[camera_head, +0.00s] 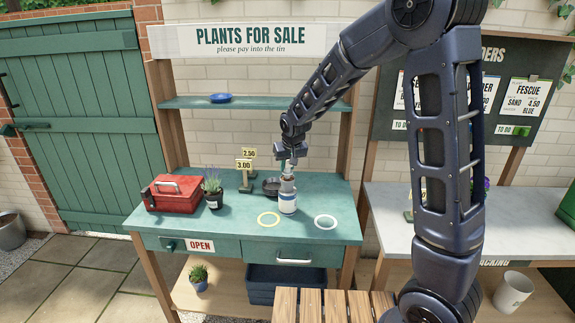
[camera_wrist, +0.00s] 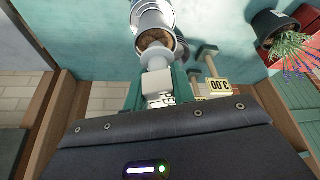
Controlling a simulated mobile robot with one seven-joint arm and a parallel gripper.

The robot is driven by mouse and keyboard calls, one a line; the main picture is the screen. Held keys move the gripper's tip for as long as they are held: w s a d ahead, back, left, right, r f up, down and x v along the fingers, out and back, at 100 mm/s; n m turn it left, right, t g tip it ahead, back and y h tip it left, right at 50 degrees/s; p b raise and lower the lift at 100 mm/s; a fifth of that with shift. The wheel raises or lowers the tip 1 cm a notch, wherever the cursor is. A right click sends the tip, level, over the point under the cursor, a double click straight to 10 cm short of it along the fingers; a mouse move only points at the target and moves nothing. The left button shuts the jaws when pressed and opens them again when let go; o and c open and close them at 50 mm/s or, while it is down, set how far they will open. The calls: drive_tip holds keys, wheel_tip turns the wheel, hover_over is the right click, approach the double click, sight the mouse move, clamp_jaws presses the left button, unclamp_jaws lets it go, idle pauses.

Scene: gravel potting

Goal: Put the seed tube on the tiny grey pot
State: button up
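My gripper (camera_head: 288,158) is over the green table, pointing down. In the wrist view its green fingers (camera_wrist: 158,88) are closed on a small whitish piece, which appears to be the seed tube (camera_wrist: 156,82). Directly beyond the tube is a small pale grey pot with brown filling (camera_wrist: 154,41). It seems to sit on top of a white pot with a blue band (camera_head: 288,203), in line below my gripper. The tube's lower end overlaps the grey pot's rim, and I cannot tell whether they touch.
A red toolbox (camera_head: 174,193), potted lavender (camera_head: 213,190) and a price sign (camera_head: 244,168) stand left. A dark dish (camera_head: 271,187) is close behind the white pot.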

drive_tip(key=o, duration=0.4)
drive_tip(key=shift+o, duration=0.2)
drive_tip(key=v, duration=1.2)
drive_tip(key=s+d+r+m, duration=0.1)
drive_tip(key=s+d+r, duration=0.2)
drive_tip(key=d, duration=0.7)
drive_tip(key=s+d+r+m, duration=0.1)
drive_tip(key=s+d+r, duration=0.15)
drive_tip(key=d, duration=0.65)
drive_tip(key=s+d+f+m+h, duration=0.1)
drive_tip(key=s+d+m, duration=0.1)
drive_tip(key=s+d, duration=1.2)
drive_tip(key=s, duration=0.3)
drive_tip(key=shift+s+f+h, duration=0.2)
drive_tip(key=shift+f+h, duration=0.1)
drive_tip(key=shift+h, duration=0.1)
